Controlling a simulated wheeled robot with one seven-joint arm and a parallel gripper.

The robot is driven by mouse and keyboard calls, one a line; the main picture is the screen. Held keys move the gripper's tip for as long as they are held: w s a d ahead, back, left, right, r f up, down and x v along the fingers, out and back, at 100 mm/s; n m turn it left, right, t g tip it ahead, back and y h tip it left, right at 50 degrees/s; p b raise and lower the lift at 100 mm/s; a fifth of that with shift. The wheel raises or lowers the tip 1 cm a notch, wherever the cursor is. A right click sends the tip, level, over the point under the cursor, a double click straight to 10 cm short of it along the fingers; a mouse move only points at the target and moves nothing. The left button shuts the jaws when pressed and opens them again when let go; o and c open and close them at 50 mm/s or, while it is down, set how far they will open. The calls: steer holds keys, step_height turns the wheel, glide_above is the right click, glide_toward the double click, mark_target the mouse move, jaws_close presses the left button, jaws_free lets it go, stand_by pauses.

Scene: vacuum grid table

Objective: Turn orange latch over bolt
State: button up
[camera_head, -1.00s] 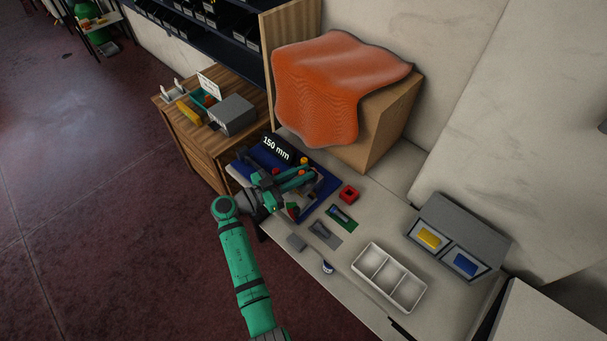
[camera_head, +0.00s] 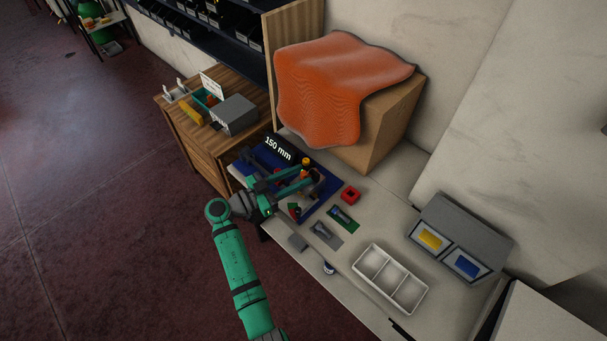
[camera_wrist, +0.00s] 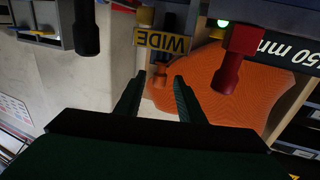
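My gripper (camera_head: 306,176) is over the blue board (camera_head: 325,187) on the table, its two green fingers reaching right. In the wrist view my gripper (camera_wrist: 155,88) is open, with a clear gap between the fingers and nothing held. A small orange piece (camera_wrist: 160,76), which may be the latch, shows past the fingertips, below a yellow WIDE label (camera_wrist: 162,40). In the head view small orange parts (camera_head: 306,161) show by the fingertips. I cannot tell the latch's angle or which part is the bolt. A red part (camera_wrist: 232,62) hangs right of the fingers.
A black block marked 150 mm (camera_head: 280,149) is at the board's back. An orange cloth (camera_head: 320,85) drapes over a wooden box (camera_head: 387,120). A red piece (camera_head: 350,194), a green plate (camera_head: 342,218) and a white divided tray (camera_head: 388,280) lie to the right.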

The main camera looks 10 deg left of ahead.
steer(key=v, duration=0.8)
steer(key=shift+s+a, duration=0.2)
